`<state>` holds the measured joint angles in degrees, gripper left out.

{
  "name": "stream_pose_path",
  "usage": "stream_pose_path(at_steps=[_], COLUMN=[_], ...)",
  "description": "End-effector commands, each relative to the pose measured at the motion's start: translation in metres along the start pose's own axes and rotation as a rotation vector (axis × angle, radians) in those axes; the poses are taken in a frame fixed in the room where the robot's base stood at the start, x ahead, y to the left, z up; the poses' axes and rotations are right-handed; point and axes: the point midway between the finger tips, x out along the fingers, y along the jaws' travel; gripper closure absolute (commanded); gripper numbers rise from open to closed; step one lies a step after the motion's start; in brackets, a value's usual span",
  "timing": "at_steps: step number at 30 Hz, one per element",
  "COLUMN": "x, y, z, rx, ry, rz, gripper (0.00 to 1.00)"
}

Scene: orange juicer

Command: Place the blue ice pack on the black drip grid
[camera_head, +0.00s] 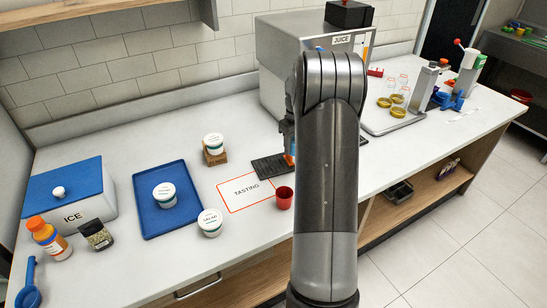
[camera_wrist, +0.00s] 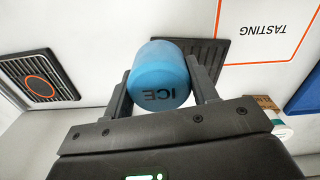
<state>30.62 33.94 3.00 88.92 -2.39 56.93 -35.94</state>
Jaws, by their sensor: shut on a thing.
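The blue ice pack (camera_wrist: 158,82), a short cylinder marked ICE, sits between the two fingers of my gripper (camera_wrist: 160,76) in the wrist view. My gripper is shut on it. The black drip grid (camera_wrist: 212,58) lies beyond the pack, showing mostly to its right. The pack covers part of the grid's near side; I cannot tell whether they touch. In the head view the drip grid (camera_head: 268,168) lies on the counter in front of the juice machine. My arm hides most of the gripper and pack there.
A red cup (camera_head: 284,198) stands beside the TASTING mat (camera_head: 236,195). A blue tray (camera_head: 150,222) holds a white tub (camera_head: 164,195). A wooden block (camera_head: 215,157) bears another tub. The juice machine (camera_head: 282,95) stands behind. A dark plate with an orange ring (camera_wrist: 38,78) shows in the wrist view.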

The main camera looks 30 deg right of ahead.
Motion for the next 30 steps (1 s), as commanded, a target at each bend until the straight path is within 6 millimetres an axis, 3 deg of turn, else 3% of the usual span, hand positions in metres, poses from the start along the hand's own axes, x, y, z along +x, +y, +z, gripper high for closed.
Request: stream_pose_path(at_steps=[6, 12, 17, 24, 30], x=[0.031, 0.046, 0.053, 0.086, 0.088], y=[-0.026, -0.038, -0.041, -0.041, -0.041], z=[-0.045, -0.068, -0.071, -0.071, -0.071], rx=[-0.003, -0.001, 0.001, 0.001, 0.001], ry=[-0.001, 0.000, -0.001, -0.001, 0.000], rz=[0.000, 0.001, 0.001, 0.000, 0.001], gripper=[0.73, 0.73, 0.73, 0.73, 0.73])
